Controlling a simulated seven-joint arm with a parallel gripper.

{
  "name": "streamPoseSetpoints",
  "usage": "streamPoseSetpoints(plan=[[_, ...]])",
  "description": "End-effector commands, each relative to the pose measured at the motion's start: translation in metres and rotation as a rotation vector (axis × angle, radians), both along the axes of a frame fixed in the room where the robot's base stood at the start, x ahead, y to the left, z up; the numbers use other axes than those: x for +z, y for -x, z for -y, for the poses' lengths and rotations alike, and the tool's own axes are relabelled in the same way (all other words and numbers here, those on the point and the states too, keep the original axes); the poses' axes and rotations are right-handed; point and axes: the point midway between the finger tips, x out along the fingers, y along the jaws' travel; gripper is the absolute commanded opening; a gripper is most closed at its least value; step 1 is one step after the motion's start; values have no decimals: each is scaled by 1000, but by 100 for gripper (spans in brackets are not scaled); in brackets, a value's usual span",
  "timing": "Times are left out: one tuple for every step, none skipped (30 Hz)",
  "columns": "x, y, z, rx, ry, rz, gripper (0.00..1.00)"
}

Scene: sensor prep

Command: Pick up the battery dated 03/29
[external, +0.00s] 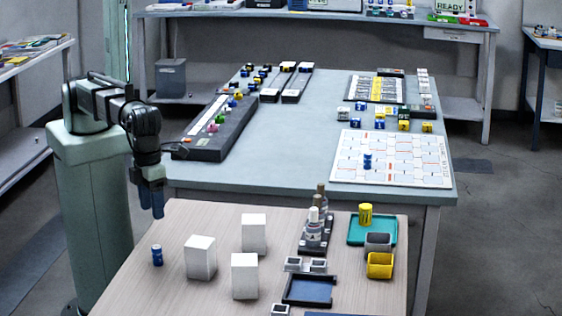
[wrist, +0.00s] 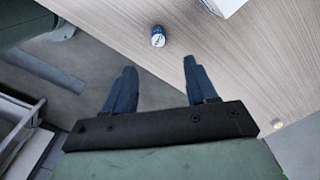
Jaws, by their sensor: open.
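A small blue cylinder that looks like a battery (external: 157,255) stands upright at the left of the wooden table; it also shows in the wrist view (wrist: 158,37), beyond my fingertips. A similar blue cylinder (external: 367,161) stands on the white gridded board (external: 432,176). A yellow cylinder (external: 365,214) stands on a teal tray (external: 355,236). No date on any of them can be read. My gripper (external: 152,204) is open and empty, pointing down near the wooden table's left edge, above and apart from the nearest blue cylinder. The wrist view shows both fingers (wrist: 159,68) spread apart.
Several white blocks (external: 201,257) stand right of the near blue cylinder. Bottles (external: 316,225) on a dark rack, a grey cup (external: 378,243), a yellow cup (external: 380,266) and a dark tray (external: 310,290) lie farther right. The wooden table's left edge lies close to the cylinder.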

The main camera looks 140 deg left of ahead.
Motion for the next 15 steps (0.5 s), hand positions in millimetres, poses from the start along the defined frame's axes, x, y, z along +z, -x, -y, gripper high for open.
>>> streamPoseSetpoints(plan=[[-6, 1, 0, 3, 0, -2, 57], [-10, 1, 0, 3, 0, -2, 57], [-16, 1, 0, 3, -1, -3, 57], [-20, 1, 0, 3, -1, -3, 57], [-25, 1, 0, 2, 0, -3, 57], [-32, 1, 0, 2, -1, -3, 57], [-37, 1, 0, 2, -1, -3, 57], [-42, 1, 0, 2, -1, -3, 57], [-48, 1, 0, 1, 0, -2, 57], [-53, 1, 0, 1, 0, -2, 57], [-58, 1, 0, 1, 0, -2, 57], [-63, 1, 0, 1, 0, -2, 57], [-66, 1, 0, 1, 0, -2, 57], [-69, 1, 0, 1, 0, -2, 57], [-73, 1, 0, 1, 0, -1, 57]])
